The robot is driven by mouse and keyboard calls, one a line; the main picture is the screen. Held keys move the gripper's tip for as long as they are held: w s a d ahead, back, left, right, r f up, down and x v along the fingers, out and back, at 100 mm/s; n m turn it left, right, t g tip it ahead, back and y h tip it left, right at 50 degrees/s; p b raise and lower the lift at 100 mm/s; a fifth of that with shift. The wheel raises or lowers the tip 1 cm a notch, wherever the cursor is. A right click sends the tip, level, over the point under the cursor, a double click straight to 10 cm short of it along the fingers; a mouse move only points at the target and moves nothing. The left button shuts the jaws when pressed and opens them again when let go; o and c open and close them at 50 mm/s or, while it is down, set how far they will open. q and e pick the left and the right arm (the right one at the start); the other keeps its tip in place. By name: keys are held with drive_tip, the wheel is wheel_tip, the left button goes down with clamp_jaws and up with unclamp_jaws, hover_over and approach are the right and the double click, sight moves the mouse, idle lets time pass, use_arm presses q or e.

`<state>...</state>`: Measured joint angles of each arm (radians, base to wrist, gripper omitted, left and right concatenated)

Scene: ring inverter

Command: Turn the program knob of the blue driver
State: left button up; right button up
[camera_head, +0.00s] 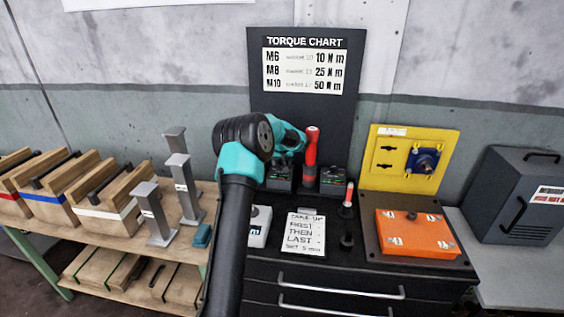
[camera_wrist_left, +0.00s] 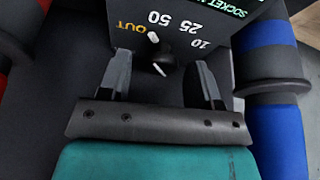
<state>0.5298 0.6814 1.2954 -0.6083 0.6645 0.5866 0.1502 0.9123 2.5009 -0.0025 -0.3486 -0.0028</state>
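The blue driver (camera_wrist_left: 275,95) stands along the right of the left wrist view; in the head view my arm hides it. Its dark control box (camera_wrist_left: 240,35) carries the upside-down labels OUT, 50, 25 and 10 and a lit display. The small dark program knob (camera_wrist_left: 163,60) has white marks; one lies near OUT and 50, but I cannot tell its exact setting. My left gripper (camera_wrist_left: 163,62) is open, one finger on each side of the knob with gaps showing. In the head view its fingers are hidden behind my teal and black wrist. My right gripper is not in view.
The red driver (camera_head: 311,147) stands right beside my wrist. Right of it are a small post (camera_head: 347,195), an orange plate (camera_head: 415,234), a yellow panel (camera_head: 398,172) and a dark cabinet (camera_head: 520,195). A note stand (camera_head: 304,233) is in front. Grey posts (camera_head: 155,215) stand left.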

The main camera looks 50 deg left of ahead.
use_arm(q)
drive_tip(key=c, duration=0.8)
drive_tip(key=shift+c, duration=0.2)
drive_tip(key=shift+w+n+g+y, duration=0.15)
drive_tip(key=shift+n+g, duration=0.3)
drive_tip(key=shift+n, duration=0.75)
drive_tip(key=shift+s+n+g+y, duration=0.1)
drive_tip(key=shift+n+g+y, duration=0.25)
drive_tip(key=shift+n, duration=0.85)
drive_tip(key=o, duration=0.9)
drive_tip(key=shift+d, duration=0.1)
drive_tip(key=v, duration=1.7)
drive_tip(key=shift+w+r, duration=0.1)
drive_tip(key=shift+r, duration=0.1)
